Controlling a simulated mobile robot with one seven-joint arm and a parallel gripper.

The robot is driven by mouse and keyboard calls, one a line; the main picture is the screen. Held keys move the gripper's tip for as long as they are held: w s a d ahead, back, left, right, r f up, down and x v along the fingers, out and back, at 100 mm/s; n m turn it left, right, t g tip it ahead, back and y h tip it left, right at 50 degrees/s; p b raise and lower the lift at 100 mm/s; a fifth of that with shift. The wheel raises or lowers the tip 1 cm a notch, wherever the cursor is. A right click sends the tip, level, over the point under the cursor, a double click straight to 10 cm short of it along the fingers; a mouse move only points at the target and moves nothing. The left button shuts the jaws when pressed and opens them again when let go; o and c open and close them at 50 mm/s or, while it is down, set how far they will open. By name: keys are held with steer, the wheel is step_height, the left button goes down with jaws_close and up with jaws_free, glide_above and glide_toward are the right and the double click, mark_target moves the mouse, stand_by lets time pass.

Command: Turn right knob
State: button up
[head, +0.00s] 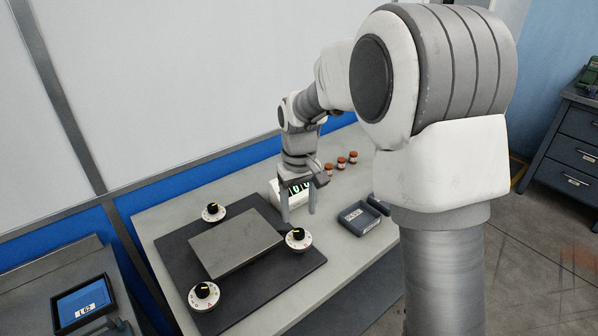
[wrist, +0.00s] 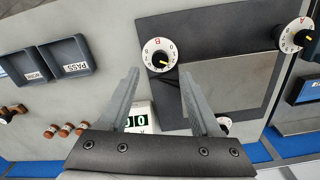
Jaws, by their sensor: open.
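The right knob (head: 298,238) is black with a yellow pointer mark on a white numbered dial, at the right edge of a dark mat. In the wrist view this knob (wrist: 160,56), its dial marked B, lies just beyond and between my fingertips. My gripper (head: 298,214) is open, pointing down above and slightly behind the knob in the head view. In the wrist view my gripper (wrist: 160,72) has its fingers spread with nothing between them. No contact with the knob shows.
Two similar knobs stand at the mat's far left (head: 213,212) and front left (head: 205,293). A grey plate (head: 235,243) lies between the knobs.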

mark_target(299, 232)
step_height(299, 232, up, 11)
steer(key=p, duration=0.1)
steer(key=shift+r, duration=0.15)
steer(key=s+d+r+m+t, duration=0.1)
steer(key=s+d+r, duration=0.2)
steer(key=s, duration=0.3)
steer(key=s+d+r+m+t, duration=0.1)
steer(key=s+d+r+t, duration=0.15)
steer(key=s, duration=0.35)
steer(key=s+d+f+m+t, duration=0.1)
steer(key=s+d, duration=0.3)
steer(key=s, duration=0.8)
steer(key=shift+f+m+t, duration=0.4)
steer(key=shift+f+t, duration=0.1)
steer(key=shift+t, duration=0.05)
stand_by(2.9)
